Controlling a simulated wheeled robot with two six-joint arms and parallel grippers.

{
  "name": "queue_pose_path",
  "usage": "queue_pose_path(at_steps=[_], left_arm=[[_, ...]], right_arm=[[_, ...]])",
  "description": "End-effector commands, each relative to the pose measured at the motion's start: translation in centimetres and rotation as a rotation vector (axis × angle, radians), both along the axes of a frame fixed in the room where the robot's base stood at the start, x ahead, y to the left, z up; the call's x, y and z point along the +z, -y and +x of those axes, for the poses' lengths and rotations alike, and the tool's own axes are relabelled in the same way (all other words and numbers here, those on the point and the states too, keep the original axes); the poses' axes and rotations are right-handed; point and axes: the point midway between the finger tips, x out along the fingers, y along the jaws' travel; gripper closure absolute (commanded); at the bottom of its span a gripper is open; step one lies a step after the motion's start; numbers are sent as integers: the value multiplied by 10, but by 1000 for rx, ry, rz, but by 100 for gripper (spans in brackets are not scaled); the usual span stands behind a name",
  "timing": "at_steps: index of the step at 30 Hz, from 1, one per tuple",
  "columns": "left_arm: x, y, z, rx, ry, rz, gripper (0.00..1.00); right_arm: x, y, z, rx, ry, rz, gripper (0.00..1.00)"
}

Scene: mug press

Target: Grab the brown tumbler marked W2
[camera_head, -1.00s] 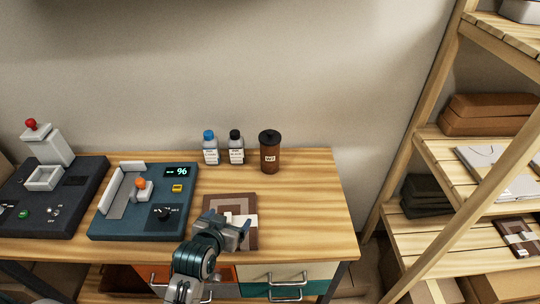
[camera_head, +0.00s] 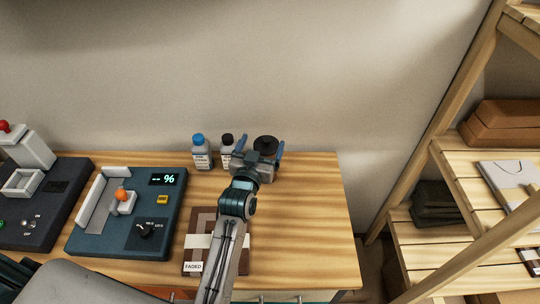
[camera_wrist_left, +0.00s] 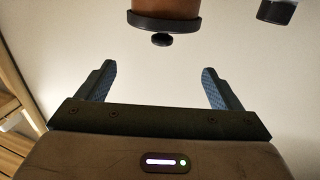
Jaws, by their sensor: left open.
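The brown tumbler stands at the back of the wooden table; its dark lid (camera_head: 266,142) shows above my left gripper (camera_head: 260,147), which hides most of its body and its label. In the left wrist view the brown tumbler (camera_wrist_left: 166,8) appears upside down at the top centre, with its dark lid and knob lowest. My left gripper (camera_wrist_left: 159,86) is open and empty there. The tumbler lines up with the gap between the fingers but lies beyond the fingertips. My right gripper is not in view.
A blue-capped bottle (camera_head: 202,155) and a black-capped bottle (camera_head: 226,147) stand just left of the tumbler. A blue-grey device (camera_head: 115,230) and a brown packet (camera_head: 199,222) lie nearer. The table's right side (camera_head: 315,215) is clear. Wooden shelves (camera_head: 455,185) stand at the right.

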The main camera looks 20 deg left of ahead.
Motion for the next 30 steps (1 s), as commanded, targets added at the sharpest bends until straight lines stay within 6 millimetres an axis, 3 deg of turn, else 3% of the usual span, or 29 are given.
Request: queue_pose_path(at_steps=[9,12,22,30], left_arm=[[-64,0,-1,0,-6,2,13],[-78,0,0,-1,-3,2,13],[-75,-1,32,-1,0,2,13],[-76,-2,70,-1,-1,2,13]], right_arm=[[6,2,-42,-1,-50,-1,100],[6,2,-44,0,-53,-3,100],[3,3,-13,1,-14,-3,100],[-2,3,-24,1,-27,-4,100]])
